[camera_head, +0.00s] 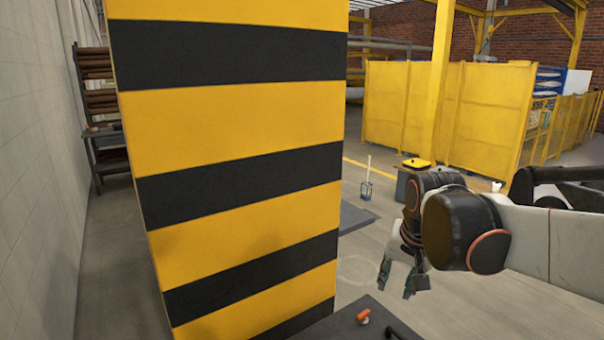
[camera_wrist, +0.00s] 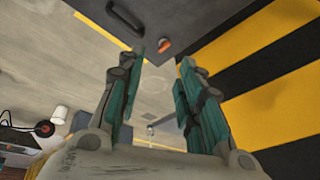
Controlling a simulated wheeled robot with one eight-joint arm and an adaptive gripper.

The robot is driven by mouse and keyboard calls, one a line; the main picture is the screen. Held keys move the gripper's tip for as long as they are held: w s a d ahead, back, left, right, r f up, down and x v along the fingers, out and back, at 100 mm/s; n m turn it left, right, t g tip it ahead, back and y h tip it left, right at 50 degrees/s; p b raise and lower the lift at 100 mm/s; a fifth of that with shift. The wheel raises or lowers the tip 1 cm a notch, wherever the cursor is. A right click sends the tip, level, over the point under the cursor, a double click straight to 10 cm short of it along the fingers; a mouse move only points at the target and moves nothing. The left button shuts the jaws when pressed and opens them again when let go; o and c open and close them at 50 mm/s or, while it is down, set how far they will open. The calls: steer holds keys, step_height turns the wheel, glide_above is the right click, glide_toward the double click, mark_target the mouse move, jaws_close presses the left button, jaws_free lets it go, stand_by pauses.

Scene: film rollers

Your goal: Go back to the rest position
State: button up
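My gripper (camera_head: 398,279) hangs at the end of my arm, right of the striped column in the head view. In the wrist view its two green-padded fingers (camera_wrist: 160,75) stand apart with nothing between them. The gripper is open and empty. It is above the floor, apart from the dark surface below it.
A yellow and black striped column (camera_head: 240,120) fills the middle left of the head view. A dark tabletop (camera_head: 335,328) with an orange item (camera_head: 363,316) is at the bottom. Yellow barriers (camera_head: 480,110) and a rack (camera_head: 100,110) stand farther back.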

steer(key=s+f+n+t, duration=0.2)
steer(key=s+n+t, duration=0.1)
steer(key=s, duration=1.4)
steer(key=shift+f+n, duration=0.35)
steer(key=shift+n, duration=0.45)
steer(key=shift+d, duration=0.1)
